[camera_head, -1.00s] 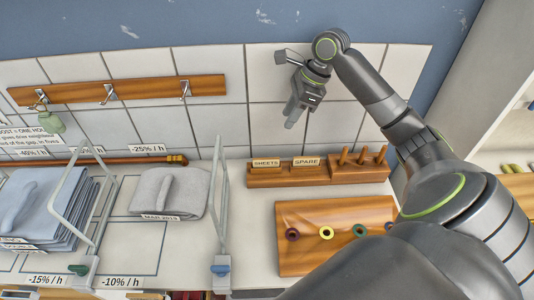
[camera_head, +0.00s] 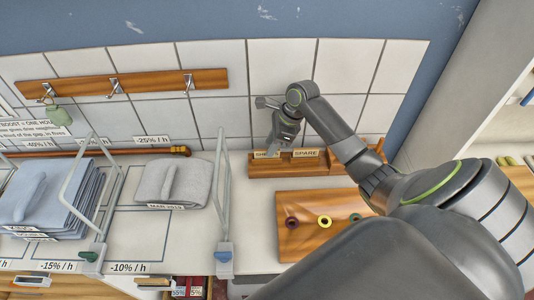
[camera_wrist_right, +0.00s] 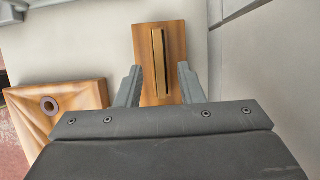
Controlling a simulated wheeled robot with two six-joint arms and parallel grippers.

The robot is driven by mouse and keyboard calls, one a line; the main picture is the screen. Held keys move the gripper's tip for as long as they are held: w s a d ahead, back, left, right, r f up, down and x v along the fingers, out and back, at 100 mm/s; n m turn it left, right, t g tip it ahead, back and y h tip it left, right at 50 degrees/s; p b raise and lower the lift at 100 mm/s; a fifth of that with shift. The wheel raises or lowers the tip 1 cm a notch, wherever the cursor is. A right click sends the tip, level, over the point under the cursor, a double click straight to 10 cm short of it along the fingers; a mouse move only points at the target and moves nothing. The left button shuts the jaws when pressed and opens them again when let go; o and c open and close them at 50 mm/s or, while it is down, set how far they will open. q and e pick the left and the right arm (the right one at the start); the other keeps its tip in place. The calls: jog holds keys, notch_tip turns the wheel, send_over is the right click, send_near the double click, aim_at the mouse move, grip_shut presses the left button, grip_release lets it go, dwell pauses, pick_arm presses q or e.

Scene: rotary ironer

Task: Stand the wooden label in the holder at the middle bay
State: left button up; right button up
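A small wooden label reading SHEETS (camera_head: 264,155) stands in a slotted wooden rack (camera_head: 310,168) at the back of the counter, left of a second label, SPARE (camera_head: 306,153). My right gripper (camera_head: 272,154) is over the SHEETS label and partly hides it. In the right wrist view the gripper (camera_wrist_right: 160,90) is open, its two fingers either side of a label edge (camera_wrist_right: 159,55) standing in the rack, with gaps on both sides. My left gripper is not in view. I cannot make out the middle bay's holder.
A grey folded cloth (camera_head: 178,183) lies between wire dividers (camera_head: 222,205). Blue folded sheets (camera_head: 55,200) are stacked at left. A wooden board (camera_head: 300,243) with coloured rings is in front of the rack. Counter between the right divider and board is clear.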

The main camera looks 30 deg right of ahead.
jog(key=shift+x, duration=1.2)
grip_shut()
